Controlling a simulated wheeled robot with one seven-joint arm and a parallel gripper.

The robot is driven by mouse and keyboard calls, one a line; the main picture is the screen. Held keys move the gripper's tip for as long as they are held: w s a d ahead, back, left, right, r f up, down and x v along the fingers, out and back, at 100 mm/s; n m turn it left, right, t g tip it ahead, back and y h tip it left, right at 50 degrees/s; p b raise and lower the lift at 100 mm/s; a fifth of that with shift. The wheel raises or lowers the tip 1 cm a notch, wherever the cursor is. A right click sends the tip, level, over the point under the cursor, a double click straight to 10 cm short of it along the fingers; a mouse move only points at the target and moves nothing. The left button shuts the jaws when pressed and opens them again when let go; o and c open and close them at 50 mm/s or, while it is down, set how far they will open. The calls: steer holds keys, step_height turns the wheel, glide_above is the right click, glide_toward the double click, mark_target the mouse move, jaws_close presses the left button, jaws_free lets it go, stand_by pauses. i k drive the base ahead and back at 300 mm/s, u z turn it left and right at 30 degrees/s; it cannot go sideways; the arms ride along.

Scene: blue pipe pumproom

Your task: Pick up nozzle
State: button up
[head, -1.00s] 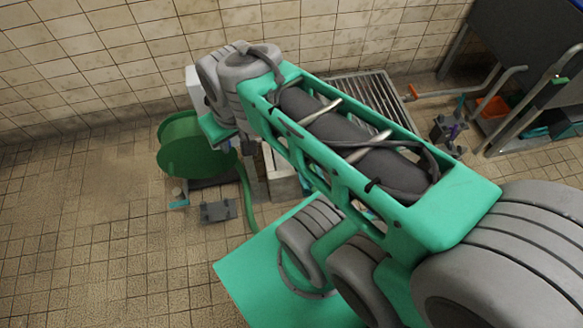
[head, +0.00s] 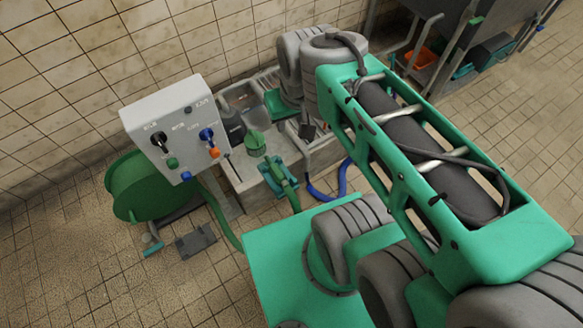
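A teal piece with a hose-like tail, which looks like the nozzle (head: 280,178), rests at the front edge of a low concrete basin (head: 248,198). A green hose end hangs below it. My arm reaches over the right part of the basin. My gripper (head: 307,129) is mostly hidden behind my wrist; only a dark tip shows, up and right of the nozzle and apart from it in the picture. I cannot see its fingers well enough to tell open from shut, nor anything held.
A grey control box (head: 175,128) with knobs stands left of the basin, above a green hose reel (head: 150,186). A green rounded object (head: 256,143) and a dark container (head: 232,126) are in the basin. A blue hose (head: 329,194) lies right.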

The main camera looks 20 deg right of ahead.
mark_target(278, 174)
steer(key=u, duration=3.15)
steer(key=k, duration=0.8)
steer(key=z, duration=0.7)
steer(key=i, duration=0.5)
steer(key=u, duration=0.05)
